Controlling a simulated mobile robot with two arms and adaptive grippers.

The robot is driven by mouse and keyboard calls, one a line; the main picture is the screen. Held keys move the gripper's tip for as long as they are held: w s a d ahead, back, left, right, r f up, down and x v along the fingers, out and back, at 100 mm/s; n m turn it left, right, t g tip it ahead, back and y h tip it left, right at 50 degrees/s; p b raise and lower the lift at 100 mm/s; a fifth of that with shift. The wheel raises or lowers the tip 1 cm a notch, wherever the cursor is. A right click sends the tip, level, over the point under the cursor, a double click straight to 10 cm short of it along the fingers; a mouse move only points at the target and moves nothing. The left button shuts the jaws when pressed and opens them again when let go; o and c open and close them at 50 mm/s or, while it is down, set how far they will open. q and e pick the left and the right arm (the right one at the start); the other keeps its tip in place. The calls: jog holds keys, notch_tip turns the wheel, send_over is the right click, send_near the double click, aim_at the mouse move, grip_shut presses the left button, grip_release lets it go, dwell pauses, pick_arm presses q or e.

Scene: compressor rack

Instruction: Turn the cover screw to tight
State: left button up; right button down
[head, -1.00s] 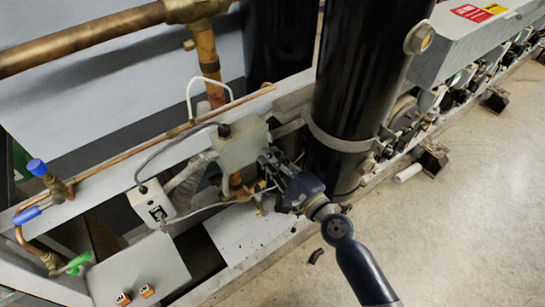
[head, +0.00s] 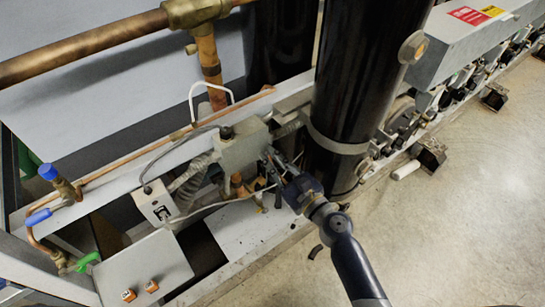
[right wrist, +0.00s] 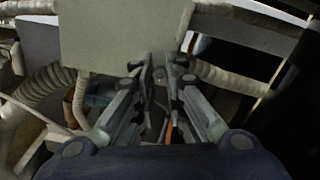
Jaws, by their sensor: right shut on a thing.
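A grey junction box (head: 240,147) stands on the frame rail, left of the black cylinder. Its plain face fills the top middle of the right wrist view (right wrist: 115,35). My right gripper (head: 270,155) reaches the box's lower right side from the front. In the right wrist view its fingertips (right wrist: 160,66) are close together at the box's lower edge. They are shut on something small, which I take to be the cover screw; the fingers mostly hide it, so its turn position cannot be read. My left gripper is not in view.
A tall black cylinder (head: 355,90) with a metal band stands just right of the gripper. Ribbed conduit (right wrist: 235,78) and cables run close around the box. A white switch box (head: 155,202) and copper pipe (head: 110,170) lie left. The floor at right is mostly open.

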jog(key=shift+m, duration=0.7)
jog(key=c, duration=1.6)
grip_release()
jog(key=shift+s+d, duration=0.1)
jog(key=v, duration=1.1)
jog(key=shift+s+d, duration=0.2)
jog(key=shift+s, duration=0.15)
